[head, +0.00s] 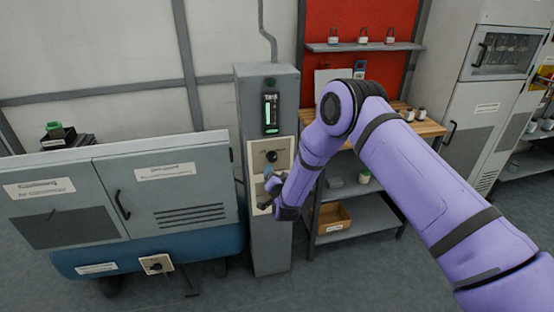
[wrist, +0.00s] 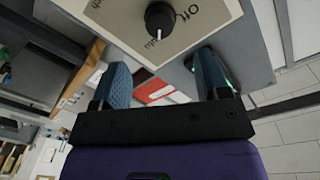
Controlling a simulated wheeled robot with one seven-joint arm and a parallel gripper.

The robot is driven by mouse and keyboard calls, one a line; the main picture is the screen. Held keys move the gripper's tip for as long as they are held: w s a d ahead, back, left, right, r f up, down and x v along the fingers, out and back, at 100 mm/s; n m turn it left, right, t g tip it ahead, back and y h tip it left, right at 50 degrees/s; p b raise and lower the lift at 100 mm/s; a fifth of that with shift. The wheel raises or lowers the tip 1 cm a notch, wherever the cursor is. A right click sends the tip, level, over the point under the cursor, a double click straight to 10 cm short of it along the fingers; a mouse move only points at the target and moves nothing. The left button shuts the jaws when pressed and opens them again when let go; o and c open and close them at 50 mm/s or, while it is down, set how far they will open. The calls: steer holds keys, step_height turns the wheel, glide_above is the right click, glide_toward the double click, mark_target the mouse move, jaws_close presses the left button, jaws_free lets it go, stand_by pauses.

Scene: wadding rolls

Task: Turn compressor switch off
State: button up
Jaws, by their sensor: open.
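A grey column (head: 268,235) carries two cream switch plates. The upper plate has a black rotary knob (head: 270,156); the lower plate (head: 252,185) is partly hidden by my gripper (head: 268,188). In the wrist view, a round black knob (wrist: 160,18) sits on a cream plate (wrist: 205,22) lettered "Off", with other words partly cut off. My gripper (wrist: 163,78) is open and empty, its blue fingers apart, with the knob beyond the fingertips and apart from them.
A grey cabinet on a blue base (head: 150,245) stands left, with another small knob plate (head: 156,265) low on its front. A lit display (head: 271,113) is above the plates. Shelves with a cardboard box (head: 332,218) stand right of the column. The floor in front is clear.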

mark_target(272, 159)
steer(key=x, duration=1)
steer(key=shift+s, duration=0.1)
steer(key=c, duration=0.9)
